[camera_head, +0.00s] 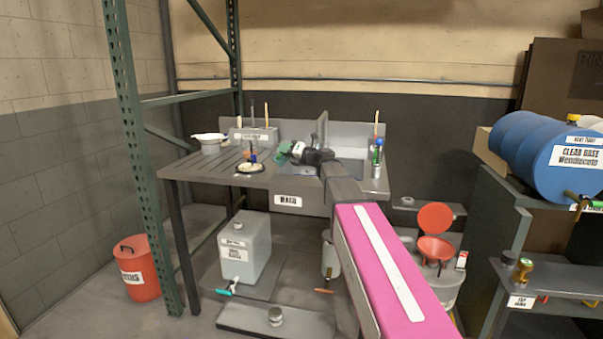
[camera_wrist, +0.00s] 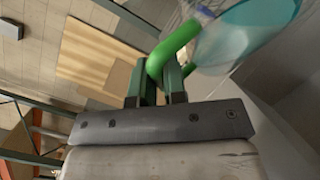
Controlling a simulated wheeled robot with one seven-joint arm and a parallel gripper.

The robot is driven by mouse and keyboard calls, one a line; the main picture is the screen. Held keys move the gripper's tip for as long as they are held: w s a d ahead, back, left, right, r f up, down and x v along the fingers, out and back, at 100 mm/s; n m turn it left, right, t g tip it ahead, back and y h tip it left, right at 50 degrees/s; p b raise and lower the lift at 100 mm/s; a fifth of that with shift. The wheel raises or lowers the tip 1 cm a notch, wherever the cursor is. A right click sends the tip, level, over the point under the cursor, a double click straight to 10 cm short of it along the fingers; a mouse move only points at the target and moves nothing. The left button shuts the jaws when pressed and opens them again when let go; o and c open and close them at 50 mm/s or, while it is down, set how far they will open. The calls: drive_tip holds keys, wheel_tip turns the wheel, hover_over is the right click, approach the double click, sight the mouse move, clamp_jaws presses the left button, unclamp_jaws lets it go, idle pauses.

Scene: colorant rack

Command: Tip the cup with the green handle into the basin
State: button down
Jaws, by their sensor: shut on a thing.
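My gripper (camera_wrist: 158,85) is shut on the green handle (camera_wrist: 172,48) of a clear cup (camera_wrist: 248,30) in the wrist view. Teal colour shows in the cup, which is partly cut off by the frame's top edge. In the head view my gripper (camera_head: 298,152) is above the wash bench, over the left part of the basin (camera_head: 311,182). Green (camera_head: 283,149) shows at its tip. My arm hides much of the basin. The cup's exact tilt is hard to tell.
A white bowl (camera_head: 208,138) and a small round dish (camera_head: 249,168) stand on the ribbed drainboard left of the basin. A grey block (camera_head: 255,137) with upright sticks is behind. A bottle (camera_head: 376,152) stands right of the basin. A green rack post (camera_head: 140,160) is at left.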

drive_tip(key=shift+w+d+f+m+t+y, duration=0.2)
drive_tip(key=shift+d+m+t+y, duration=0.25)
drive_tip(key=shift+m, duration=0.4)
drive_tip(key=shift+w+d+f+m+t+y, duration=0.15)
drive_tip(key=shift+d+m+t+y, duration=0.2)
drive_tip(key=shift+m+t, duration=0.35)
idle(2.8)
drive_tip(key=shift+w+d+r+m+t+b, duration=0.2)
drive_tip(key=shift+w+d+r+m+t, duration=0.1)
drive_tip(key=shift+d+m, duration=0.25)
drive_tip(key=shift+w+d+r+m+t+b, duration=0.2)
drive_tip(key=shift+d+r+m, duration=0.1)
drive_tip(key=shift+d+m, duration=0.25)
idle(1.2)
drive_tip(key=shift+w+d+r+m+t, duration=0.1)
drive_tip(key=shift+d+r+m+t, duration=0.15)
drive_tip(key=shift+m+t, duration=0.3)
idle(0.8)
